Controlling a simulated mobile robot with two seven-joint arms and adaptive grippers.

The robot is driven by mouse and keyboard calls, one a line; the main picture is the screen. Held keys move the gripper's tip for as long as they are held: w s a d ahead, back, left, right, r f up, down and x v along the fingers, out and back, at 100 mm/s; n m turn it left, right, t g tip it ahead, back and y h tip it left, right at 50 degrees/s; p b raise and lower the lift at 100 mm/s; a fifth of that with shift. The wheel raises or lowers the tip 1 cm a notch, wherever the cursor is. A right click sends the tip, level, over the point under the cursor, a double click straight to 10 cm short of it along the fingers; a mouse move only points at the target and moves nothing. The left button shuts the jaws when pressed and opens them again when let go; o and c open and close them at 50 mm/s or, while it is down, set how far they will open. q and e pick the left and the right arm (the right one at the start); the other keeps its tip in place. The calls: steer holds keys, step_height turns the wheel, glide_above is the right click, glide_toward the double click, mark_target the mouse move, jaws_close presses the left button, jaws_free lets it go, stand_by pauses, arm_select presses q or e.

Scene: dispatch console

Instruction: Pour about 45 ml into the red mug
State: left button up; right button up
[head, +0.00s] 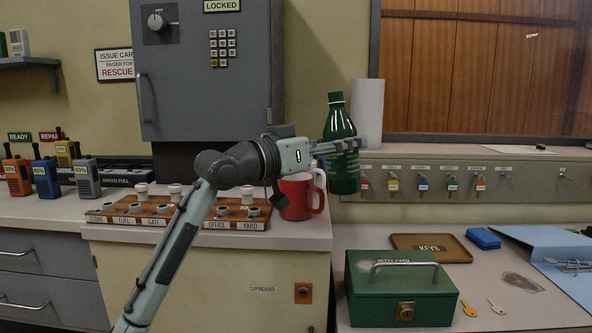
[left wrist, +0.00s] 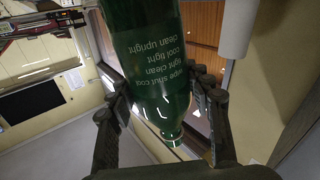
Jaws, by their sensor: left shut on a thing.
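A green bottle (head: 344,176) with a dark cap-like top stands nearly upright in my left gripper (head: 348,146), its base apparently in the air. In the left wrist view the bottle (left wrist: 150,60) fills the middle between the two fingers of the gripper (left wrist: 160,100), with pale label text upside down. The red mug (head: 296,198) stands upright on the counter, left of the bottle and lower than the gripper. Its inside and any liquid cannot be seen. My right gripper is not in view.
A wooden rack (head: 178,222) with labelled stamps lies left of the mug. A green cash box (head: 400,290) stands on the lower desk at right. A paper roll (head: 367,108) stands behind the bottle.

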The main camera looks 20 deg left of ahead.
arm_select(q)
steer(key=shift+r+m+p, duration=0.3)
steer(key=shift+r+m, duration=0.05)
steer(key=shift+m, duration=0.05)
steer(key=shift+r+m, duration=0.2)
steer(key=shift+m, duration=0.3)
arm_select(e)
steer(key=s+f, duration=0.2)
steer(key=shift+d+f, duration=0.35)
